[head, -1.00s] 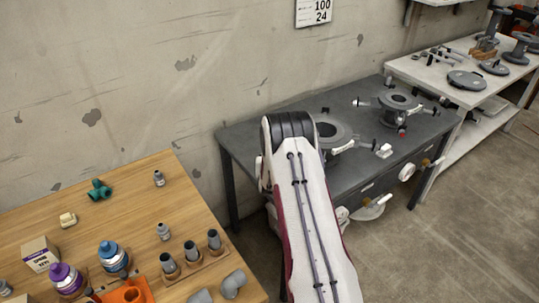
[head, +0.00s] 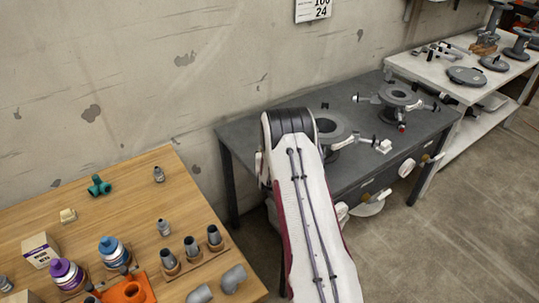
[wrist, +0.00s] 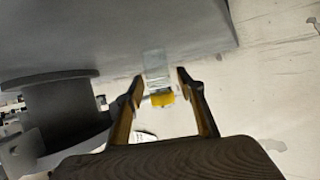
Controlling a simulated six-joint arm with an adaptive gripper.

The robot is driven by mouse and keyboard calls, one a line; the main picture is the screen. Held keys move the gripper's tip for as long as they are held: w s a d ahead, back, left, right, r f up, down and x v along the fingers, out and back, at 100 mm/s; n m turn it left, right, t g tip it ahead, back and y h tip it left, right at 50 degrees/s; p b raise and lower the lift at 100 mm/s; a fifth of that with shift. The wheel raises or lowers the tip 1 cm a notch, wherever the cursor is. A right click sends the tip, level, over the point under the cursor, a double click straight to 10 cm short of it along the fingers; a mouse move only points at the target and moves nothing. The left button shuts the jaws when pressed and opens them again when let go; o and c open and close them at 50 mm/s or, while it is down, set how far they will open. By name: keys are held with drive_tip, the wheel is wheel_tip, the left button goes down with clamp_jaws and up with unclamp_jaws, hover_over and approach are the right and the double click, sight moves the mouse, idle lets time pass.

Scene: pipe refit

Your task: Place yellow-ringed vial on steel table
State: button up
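The yellow-ringed vial (wrist: 155,68) shows in the wrist view as a clear body with a yellow band, between the two fingers of my gripper (wrist: 159,82). There looks to be a gap between the vial and the fingers, so the fingers stand open around it. The wrist picture looks upside down, with the grey steel table (wrist: 105,30) at the top. The vial's clear end overlaps the tabletop and seems to stand on it; contact is hard to confirm. In the head view the steel table (head: 240,137) stands against the wall. My arm hides the gripper and vial there.
A flanged pipe spool (wrist: 60,102) is left of my gripper in the wrist view. In the head view another spool (head: 400,98) stands farther right on the steel table. A wooden table (head: 120,205) with bottles and fittings is at left, a white bench (head: 430,72) at right.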

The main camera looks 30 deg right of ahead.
drive_tip(key=shift+r, duration=0.1)
drive_tip(key=shift+v, duration=6.05)
drive_tip(key=shift+r, duration=0.1)
drive_tip(key=a+r+n+y, duration=0.2)
drive_tip(key=a+r+y, duration=0.1)
drive_tip(key=a+r, duration=0.75)
drive_tip(key=s+a+r+n+g+y, duration=0.2)
drive_tip(key=s+a+r+y, duration=0.1)
drive_tip(key=s+a+r, duration=0.8)
drive_tip(key=s+a+r+n+g, duration=0.1)
drive_tip(key=s+a+r+g, duration=0.1)
drive_tip(key=s, duration=1.1)
drive_tip(key=s+a+r+n+g+y, duration=0.1)
drive_tip(key=s+a+r, duration=0.2)
drive_tip(key=s, duration=1.1)
drive_tip(key=shift+a+r+g, duration=0.3)
drive_tip(key=shift+a+g, duration=0.1)
drive_tip(key=shift+a, duration=0.8)
